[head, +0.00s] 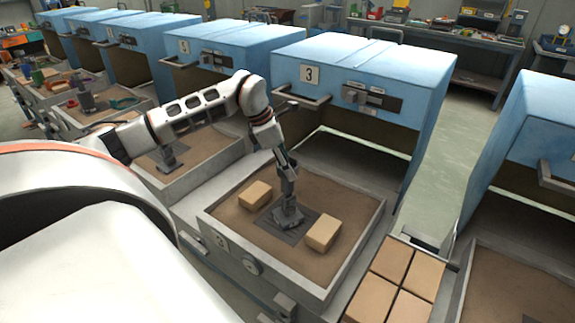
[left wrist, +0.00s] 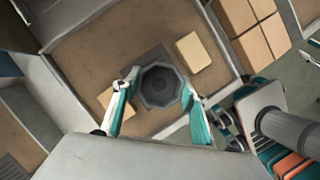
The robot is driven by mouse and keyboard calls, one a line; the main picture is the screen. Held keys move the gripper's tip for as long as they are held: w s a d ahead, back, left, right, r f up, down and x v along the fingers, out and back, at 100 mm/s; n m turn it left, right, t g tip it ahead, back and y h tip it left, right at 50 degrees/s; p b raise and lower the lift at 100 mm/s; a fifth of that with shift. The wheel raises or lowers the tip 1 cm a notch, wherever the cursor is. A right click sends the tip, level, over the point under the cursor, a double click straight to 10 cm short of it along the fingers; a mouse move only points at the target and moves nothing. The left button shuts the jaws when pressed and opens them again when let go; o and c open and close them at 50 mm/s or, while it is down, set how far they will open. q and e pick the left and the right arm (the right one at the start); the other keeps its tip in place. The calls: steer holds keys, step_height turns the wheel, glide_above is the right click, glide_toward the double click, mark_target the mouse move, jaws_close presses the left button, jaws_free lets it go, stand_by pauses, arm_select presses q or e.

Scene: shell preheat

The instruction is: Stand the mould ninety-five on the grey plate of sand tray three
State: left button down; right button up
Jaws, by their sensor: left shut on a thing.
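A dark grey, many-sided mould (head: 288,214) is at the grey plate (head: 290,237), in the middle of the sand tray (head: 285,279) before the blue unit marked 3. My left gripper (head: 288,195) reaches down from above and is shut on the mould's upper part. In the left wrist view the mould (left wrist: 160,88) lies between my two teal fingers, with the plate (left wrist: 157,56) partly showing behind it. The mould looks upright. I cannot tell whether its base touches the plate. No number is readable on it.
Two tan blocks stand on the sand either side of the plate, one at left (head: 255,194) and one at right (head: 323,232). Several tan blocks (head: 390,262) fill a rack at the right. The blue unit (head: 365,75) rises behind the tray.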

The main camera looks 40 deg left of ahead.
arm_select(q)
steer(key=shift+r, duration=0.1)
steer(key=c, duration=1.2)
jaws_free()
steer(key=shift+r, duration=0.1)
steer(key=v, duration=1.2)
steer(key=shift+s, duration=0.1)
